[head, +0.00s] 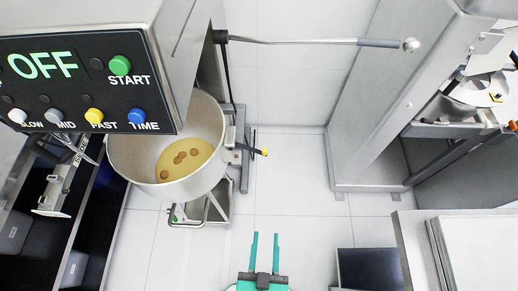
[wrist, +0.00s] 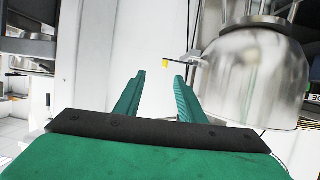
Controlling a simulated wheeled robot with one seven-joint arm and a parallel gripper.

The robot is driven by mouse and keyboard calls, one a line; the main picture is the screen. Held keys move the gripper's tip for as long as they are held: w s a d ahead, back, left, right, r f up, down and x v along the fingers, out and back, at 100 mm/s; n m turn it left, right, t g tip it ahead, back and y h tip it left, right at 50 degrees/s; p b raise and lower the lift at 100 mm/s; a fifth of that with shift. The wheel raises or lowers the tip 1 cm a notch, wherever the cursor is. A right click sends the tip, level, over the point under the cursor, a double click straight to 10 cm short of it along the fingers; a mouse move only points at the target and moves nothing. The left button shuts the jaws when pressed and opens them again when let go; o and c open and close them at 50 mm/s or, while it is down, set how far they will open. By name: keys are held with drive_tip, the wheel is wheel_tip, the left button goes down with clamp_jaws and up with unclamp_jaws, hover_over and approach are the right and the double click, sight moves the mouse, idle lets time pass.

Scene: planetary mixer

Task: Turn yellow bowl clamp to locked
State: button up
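The yellow-tipped bowl clamp (head: 264,152) sticks out to the right from the side of the mixer bowl (head: 203,111) in the head view. In the wrist view the yellow tip (wrist: 166,63) shows beyond my fingers, just left of the steel bowl (wrist: 252,80). My gripper (head: 265,236) has two green fingers, spread apart with nothing between them. It is below the clamp in the head view and apart from it. In the wrist view my gripper (wrist: 159,76) shows the same open gap. Whether the clamp is locked cannot be told.
The mixer's control panel (head: 85,82) reads OFF, with coloured buttons. A long lever (head: 310,41) reaches right from the mixer. A grey metal column (head: 385,100) stands at the right, and a white-topped unit (head: 475,250) at bottom right. Pale tiled floor is free around the gripper.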

drive_tip(key=w+d+f+g, duration=0.2)
drive_tip(key=w+f, duration=0.5)
drive_tip(key=f, duration=0.1)
drive_tip(key=n+g+y, duration=0.3)
drive_tip(key=n+y, duration=0.7)
drive_tip(key=y, duration=0.1)
approach(265, 150)
drive_tip(key=x, duration=1)
drive_tip(key=shift+w+f, duration=0.15)
drive_tip(key=shift+f, duration=0.1)
clamp_jaws()
